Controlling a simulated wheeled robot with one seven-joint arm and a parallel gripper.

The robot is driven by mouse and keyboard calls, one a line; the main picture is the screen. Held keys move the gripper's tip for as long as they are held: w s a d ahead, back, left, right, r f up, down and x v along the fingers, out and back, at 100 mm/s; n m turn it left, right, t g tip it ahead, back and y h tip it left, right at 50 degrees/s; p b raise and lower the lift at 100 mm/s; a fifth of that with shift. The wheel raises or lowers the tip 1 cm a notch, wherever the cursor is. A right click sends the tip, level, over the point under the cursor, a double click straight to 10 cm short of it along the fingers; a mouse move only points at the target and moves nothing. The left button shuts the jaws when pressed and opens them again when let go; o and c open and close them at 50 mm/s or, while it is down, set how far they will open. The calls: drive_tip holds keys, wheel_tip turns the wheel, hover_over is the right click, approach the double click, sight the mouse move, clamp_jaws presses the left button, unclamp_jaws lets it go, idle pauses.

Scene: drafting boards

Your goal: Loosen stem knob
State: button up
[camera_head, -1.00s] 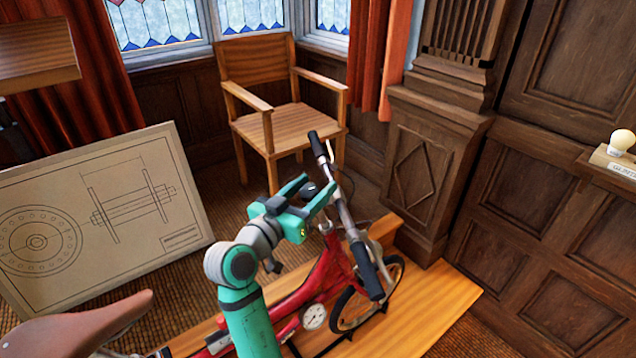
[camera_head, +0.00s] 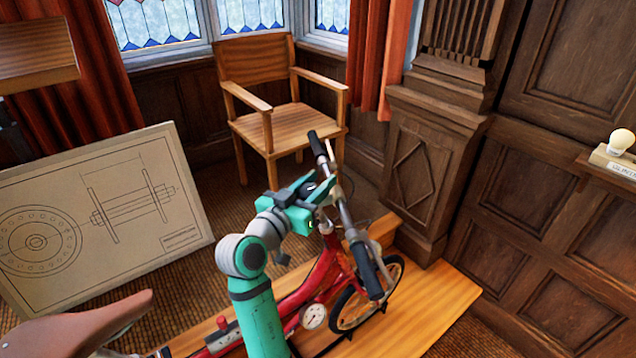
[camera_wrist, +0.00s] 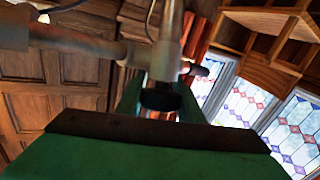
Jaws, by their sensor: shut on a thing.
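A red bicycle (camera_head: 333,263) stands on a wooden platform, its handlebar (camera_head: 345,215) running from upper left to lower right. My gripper (camera_head: 318,192) is at the handlebar's middle, by the stem. In the wrist view my gripper (camera_wrist: 160,100) is shut on the stem knob (camera_wrist: 160,98), a short dark cylinder between the two green fingers. The metal stem and bar (camera_wrist: 168,50) show just beyond it. In the head view the fingers mostly hide the knob.
The wooden platform (camera_head: 425,310) lies under the bicycle. The brown saddle (camera_head: 75,325) is at the lower left. A drawing board (camera_head: 100,215) leans at left, and a wooden chair (camera_head: 262,130) stands behind. A panelled wall (camera_head: 530,230) closes the right side.

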drive_tip(key=n+t+y, duration=0.1)
drive_tip(key=n+y, duration=0.2)
drive_tip(key=a+n+y, duration=0.1)
drive_tip(key=n+y, duration=0.2)
drive_tip(key=shift+w+a+f+t+y, duration=0.1)
drive_tip(key=shift+w+a+t+y, duration=0.05)
drive_tip(key=shift+t+y, duration=0.25)
drive_tip(key=shift+a+f+n+g+y, duration=0.15)
drive_tip(key=shift+a+n+y, duration=0.1)
drive_tip(key=shift+n+y, duration=0.6)
drive_tip(key=shift+a+n+g+y, duration=0.25)
drive_tip(key=shift+n+y, duration=0.45)
drive_tip(key=shift+y, duration=0.3)
drive_tip(key=shift+a+f+n+g+y, duration=0.1)
drive_tip(key=shift+a+n+y, duration=0.15)
drive_tip(key=shift+n+y, duration=0.6)
drive_tip(key=shift+r, duration=0.1)
drive_tip(key=o, duration=1.1)
drive_tip(key=shift+c, duration=0.2)
drive_tip(key=v, duration=1)
drive_tip(key=shift+s, duration=0.25)
